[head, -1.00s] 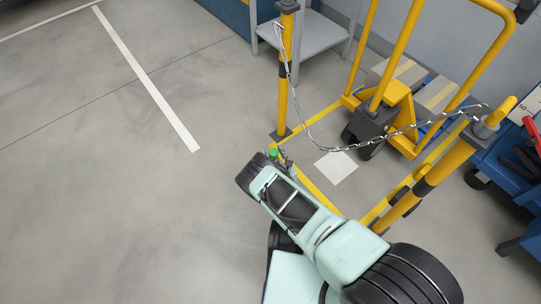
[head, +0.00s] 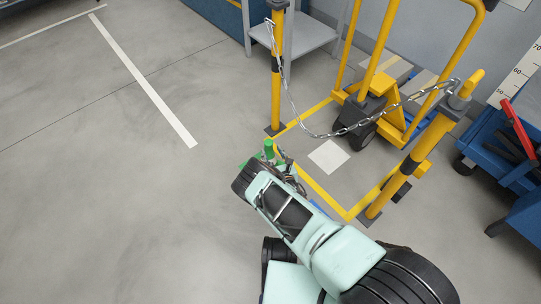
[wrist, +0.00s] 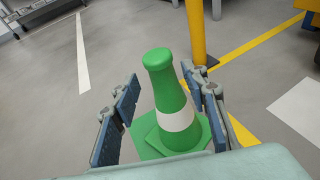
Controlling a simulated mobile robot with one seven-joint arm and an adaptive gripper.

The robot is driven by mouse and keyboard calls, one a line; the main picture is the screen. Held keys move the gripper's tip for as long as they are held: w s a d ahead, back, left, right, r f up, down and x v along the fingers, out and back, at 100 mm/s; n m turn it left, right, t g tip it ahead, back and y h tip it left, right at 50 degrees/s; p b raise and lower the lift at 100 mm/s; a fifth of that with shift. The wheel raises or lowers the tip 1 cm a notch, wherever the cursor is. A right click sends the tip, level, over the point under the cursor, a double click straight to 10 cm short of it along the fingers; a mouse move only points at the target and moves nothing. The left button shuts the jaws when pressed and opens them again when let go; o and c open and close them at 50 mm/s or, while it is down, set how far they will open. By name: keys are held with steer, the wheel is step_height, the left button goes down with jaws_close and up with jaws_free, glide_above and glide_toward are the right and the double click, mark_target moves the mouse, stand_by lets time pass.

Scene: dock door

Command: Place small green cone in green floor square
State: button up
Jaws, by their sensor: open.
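The small green cone (wrist: 172,92) with a white band stands upright in the wrist view, on a wide green base. My gripper (wrist: 165,103) is open, with one blue-padded finger on each side of the cone's body. A gap shows on the left; on the right the finger is very close, and contact is unclear. In the head view the cone's top (head: 268,147) shows just beyond my gripper (head: 272,168), which hides most of it.
A yellow post (head: 277,75) stands behind the cone, with a chain (head: 310,132) running to a second yellow post (head: 420,150). A yellow floor line (head: 325,193) and a white floor patch (head: 328,156) lie to the right. The floor at left is open.

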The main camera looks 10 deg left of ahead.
steer(key=shift+s+d+r, duration=0.15)
steer(key=shift+s+d, duration=0.1)
steer(key=shift+s, duration=0.15)
stand_by(0.4)
